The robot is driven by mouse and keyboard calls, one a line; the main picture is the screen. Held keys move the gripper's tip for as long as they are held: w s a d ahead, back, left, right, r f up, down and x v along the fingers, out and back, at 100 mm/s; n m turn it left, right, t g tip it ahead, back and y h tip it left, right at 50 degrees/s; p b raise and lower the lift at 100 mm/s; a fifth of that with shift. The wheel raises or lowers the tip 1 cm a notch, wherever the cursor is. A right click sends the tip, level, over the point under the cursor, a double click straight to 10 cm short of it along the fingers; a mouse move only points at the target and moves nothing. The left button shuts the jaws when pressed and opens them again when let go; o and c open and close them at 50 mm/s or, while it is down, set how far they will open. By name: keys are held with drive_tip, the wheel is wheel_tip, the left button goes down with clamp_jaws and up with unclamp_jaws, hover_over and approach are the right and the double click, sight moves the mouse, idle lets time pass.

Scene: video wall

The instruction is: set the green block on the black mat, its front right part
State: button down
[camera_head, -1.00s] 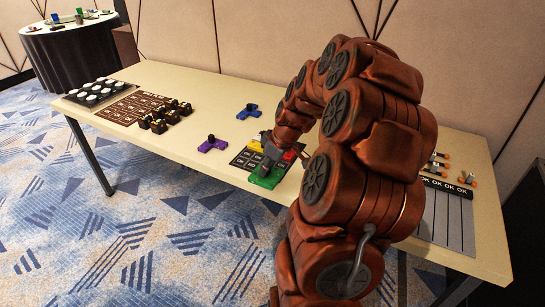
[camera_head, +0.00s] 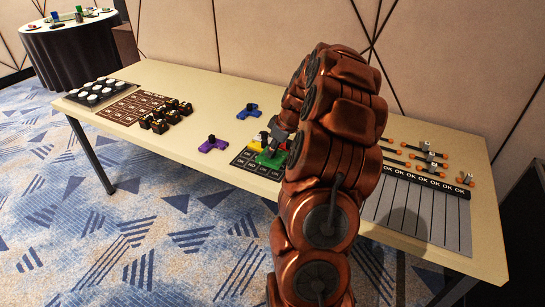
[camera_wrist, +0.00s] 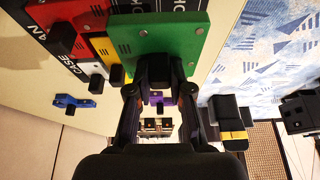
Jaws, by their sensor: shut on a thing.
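My gripper (camera_head: 277,143) is shut on the green block (camera_head: 268,160), a flat piece with a dark knob between my fingers. In the wrist view the green block (camera_wrist: 172,42) fills the top middle, with my fingertips (camera_wrist: 156,84) at its lower edge. The block is over the front right part of the black mat (camera_head: 243,161), whose white lettering shows around it. I cannot tell whether the block touches the mat. A yellow block (camera_head: 255,146) is beside it on the mat; red (camera_wrist: 88,20) and white (camera_wrist: 86,67) ones show in the wrist view.
A purple block (camera_head: 213,144) and a blue block (camera_head: 248,111) stand on the table left of and behind the mat. Black-and-yellow pieces (camera_head: 160,124) and a tray of white discs (camera_head: 95,92) are further left. A grey lined board (camera_head: 415,210) with orange-ended pieces lies right.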

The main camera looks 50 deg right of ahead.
sight(275, 153)
drive_tip(key=shift+f+p, duration=0.35)
drive_tip(key=shift+f, duration=1.35)
drive_tip(key=shift+f, duration=0.15)
drive_tip(key=c, duration=1.1)
unclamp_jaws()
drive_tip(key=shift+o, duration=0.2)
drive_tip(key=shift+s+r, duration=0.1)
drive_tip(key=shift+r, duration=0.35)
drive_tip(key=b+v, duration=0.1)
drive_tip(key=v, duration=0.9)
drive_tip(key=shift+d, duration=0.1)
drive_tip(key=shift+s+r, duration=0.35)
drive_tip(key=shift+r, duration=0.25)
